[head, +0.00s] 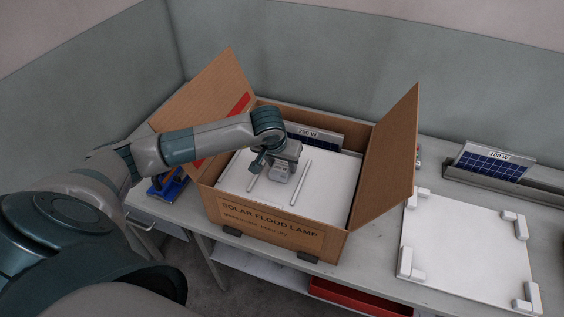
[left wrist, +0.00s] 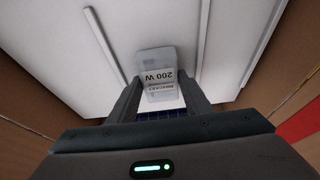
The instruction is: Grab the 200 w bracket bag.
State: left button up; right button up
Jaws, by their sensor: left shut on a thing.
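The 200 W bracket bag (left wrist: 157,72) is a clear bag with a white label that appears upside down in the left wrist view. It is between the two fingers of my left gripper (left wrist: 158,90), which is shut on it. In the head view my left gripper (head: 279,177) is inside the open cardboard box (head: 270,223), over a white panel (head: 327,180) with two raised strips. The gripper largely hides the bag there. My right gripper is not in view.
The box's raised side flaps (head: 391,155) flank the arm. A solar panel with a label (head: 315,137) stands at the box's back. A 100 W panel (head: 492,162) stands in a rack at right. A white board with corner blocks (head: 465,250) lies beside the box.

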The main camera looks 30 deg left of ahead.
aim_at(284, 166)
pick_arm(q)
jog(key=r, duration=0.3)
jog(key=r+p, duration=0.1)
jog(key=r, duration=0.1)
jog(key=shift+d, duration=0.35)
jog(key=w+d+r+p, duration=0.1)
jog(key=d+r, duration=0.5)
jog(key=d, duration=0.5)
